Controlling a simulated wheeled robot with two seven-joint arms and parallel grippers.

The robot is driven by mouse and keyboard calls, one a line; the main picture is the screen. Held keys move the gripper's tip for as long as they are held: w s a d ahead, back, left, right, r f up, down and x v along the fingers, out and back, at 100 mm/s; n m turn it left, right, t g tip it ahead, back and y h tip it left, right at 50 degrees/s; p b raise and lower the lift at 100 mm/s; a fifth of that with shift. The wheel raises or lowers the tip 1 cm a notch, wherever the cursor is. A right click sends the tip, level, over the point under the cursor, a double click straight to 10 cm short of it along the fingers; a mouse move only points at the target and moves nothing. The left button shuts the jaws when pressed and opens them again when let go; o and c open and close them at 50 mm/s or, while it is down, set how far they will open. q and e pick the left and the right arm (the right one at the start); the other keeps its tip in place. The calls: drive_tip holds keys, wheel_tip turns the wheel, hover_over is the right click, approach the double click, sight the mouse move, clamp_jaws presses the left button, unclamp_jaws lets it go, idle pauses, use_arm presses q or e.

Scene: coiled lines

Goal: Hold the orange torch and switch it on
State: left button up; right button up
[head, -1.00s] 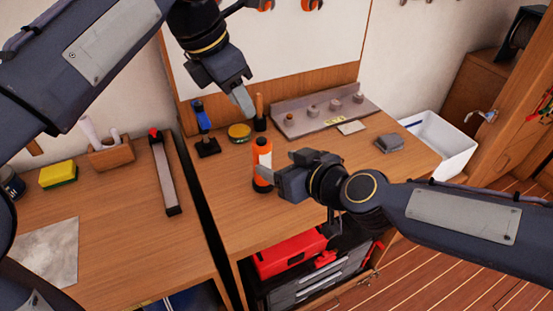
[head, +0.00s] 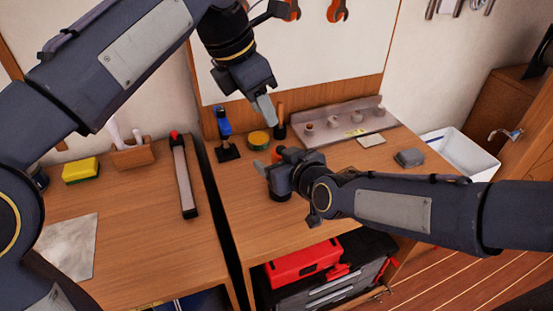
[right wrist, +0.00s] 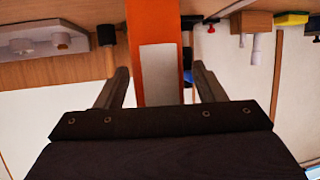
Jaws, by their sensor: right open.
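The orange torch (head: 279,152) stands on the right-hand wooden bench. In the head view my right gripper (head: 263,171) hides most of it, leaving a bit of its orange top and its dark base in sight. In the right wrist view the orange torch (right wrist: 153,30), with a pale patch on its side, lies between the two spread fingers of my right gripper (right wrist: 161,85). The jaws are open, with a gap on each side. My left gripper (head: 265,110) hangs above the back of the bench, away from the torch; its jaw opening is unclear.
A grey block (head: 409,157) lies to the right. A dark gap (head: 222,210) separates the two benches. The bench front is clear.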

drive_tip(key=shift+w+a, duration=0.1)
drive_tip(key=shift+w, duration=0.05)
drive_tip(key=c, duration=1.2)
use_arm(q)
clamp_jaws()
idle(1.0)
